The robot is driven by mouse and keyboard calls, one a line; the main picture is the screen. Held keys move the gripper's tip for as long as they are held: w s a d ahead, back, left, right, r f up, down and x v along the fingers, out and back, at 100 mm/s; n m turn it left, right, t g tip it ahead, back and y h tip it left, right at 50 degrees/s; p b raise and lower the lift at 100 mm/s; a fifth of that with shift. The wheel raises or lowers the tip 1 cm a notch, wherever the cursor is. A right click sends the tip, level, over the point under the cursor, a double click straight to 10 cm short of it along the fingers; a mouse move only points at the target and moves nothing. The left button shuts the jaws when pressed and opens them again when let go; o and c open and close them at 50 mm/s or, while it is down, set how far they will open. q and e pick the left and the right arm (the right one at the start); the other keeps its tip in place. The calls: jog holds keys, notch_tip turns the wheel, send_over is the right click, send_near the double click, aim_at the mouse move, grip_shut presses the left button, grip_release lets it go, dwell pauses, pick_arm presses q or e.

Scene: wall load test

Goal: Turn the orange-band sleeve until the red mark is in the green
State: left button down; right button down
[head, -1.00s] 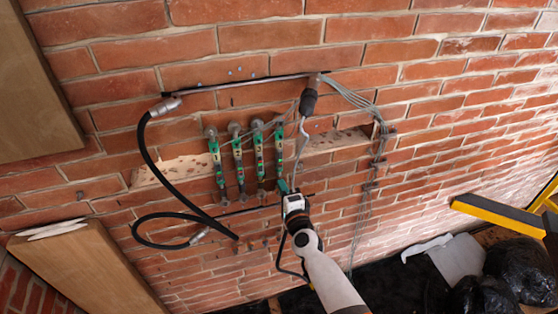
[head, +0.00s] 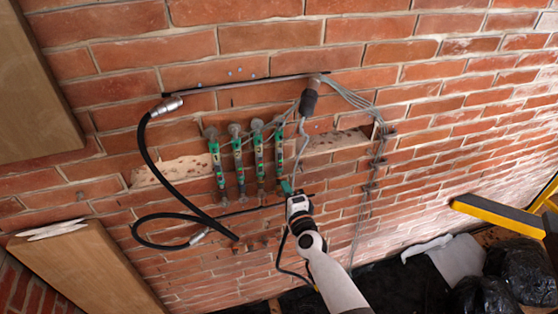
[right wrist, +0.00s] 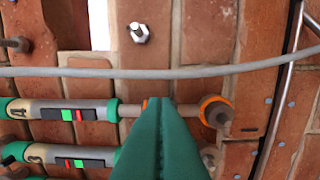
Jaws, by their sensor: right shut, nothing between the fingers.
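My right gripper (head: 286,187) is shut and empty, just below the lower end of the rightmost of several green-and-grey gauges on the wall. In the right wrist view its green fingers (right wrist: 160,140) stand in front of a rod and hide part of it. The orange band (right wrist: 213,108) sits around a grey knob at the right end of that rod. At the left, gauge 4 (right wrist: 45,110) lies in line with the rod; its window shows a red mark (right wrist: 79,115) beside a bright green patch (right wrist: 67,115). Gauge 3 (right wrist: 40,154) lies below it. My left gripper is out of view.
A grey cable (right wrist: 200,72) crosses above the fingers in the wrist view. A black hose (head: 158,165) loops left of the gauges. Hanging wires (head: 368,180) run down at the right.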

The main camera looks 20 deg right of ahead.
jog(key=shift+s, duration=0.25)
jog(key=shift+a, duration=0.1)
jog(key=shift+w+a, duration=0.15)
jog(key=shift+a, duration=0.55)
jog(key=shift+w, duration=0.35)
dwell(0.4)
jog(key=shift+d, duration=0.85)
jog(key=shift+s, duration=0.15)
dwell(0.5)
jog(key=shift+s, duration=0.35)
jog(key=shift+a, duration=0.2)
